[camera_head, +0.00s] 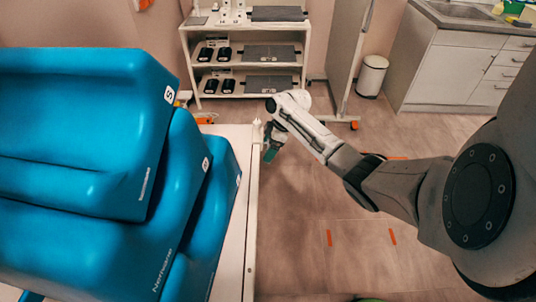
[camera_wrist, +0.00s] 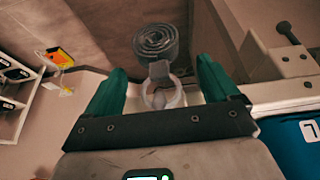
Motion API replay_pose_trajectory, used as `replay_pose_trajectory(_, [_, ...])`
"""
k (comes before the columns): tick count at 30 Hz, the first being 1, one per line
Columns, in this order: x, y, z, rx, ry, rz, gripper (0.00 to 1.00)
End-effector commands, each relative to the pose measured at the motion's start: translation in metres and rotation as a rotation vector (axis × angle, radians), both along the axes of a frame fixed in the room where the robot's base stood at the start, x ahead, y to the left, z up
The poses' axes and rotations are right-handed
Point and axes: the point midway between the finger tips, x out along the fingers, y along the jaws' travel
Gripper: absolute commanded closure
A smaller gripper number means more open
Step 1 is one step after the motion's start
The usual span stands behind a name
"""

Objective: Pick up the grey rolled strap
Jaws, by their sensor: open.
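The grey rolled strap (camera_wrist: 156,41) shows in the wrist view at the top centre, as a coiled dark grey roll with a short tab hanging toward me. It lies just beyond and between my two green fingertips, with a gap on either side. A pale, clear ring-like piece (camera_wrist: 161,97) is below the tab, between the fingers. My gripper (camera_wrist: 161,66) is open and empty. In the head view my gripper (camera_head: 270,149) is beside the far right edge of the white table; I cannot make out the strap there.
Stacked blue cushions (camera_head: 85,130) fill the white table (camera_head: 236,240) at the left. A white shelf unit (camera_head: 245,90) with dark items stands behind. A bin (camera_head: 371,76) and sink cabinet (camera_head: 450,70) are at the back right.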

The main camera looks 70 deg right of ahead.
Motion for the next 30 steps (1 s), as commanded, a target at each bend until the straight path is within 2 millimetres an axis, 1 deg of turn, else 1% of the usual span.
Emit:
replay_pose_trajectory(1, [0.0017,0.0006,-0.0057,0.000,0.002,0.000,0.12])
replay_pose_trajectory(4, [0.0042,0.0016,-0.0122,0.000,0.001,0.000,0.12])
replay_pose_trajectory(11, [0.0050,0.0019,-0.0138,-0.001,0.000,-0.001,0.12])
replay_pose_trajectory(12, [0.0049,0.0018,-0.0137,-0.001,0.000,-0.001,0.14])
replay_pose_trajectory(30, [0.0049,0.0019,-0.0135,-0.001,0.000,-0.001,0.71])
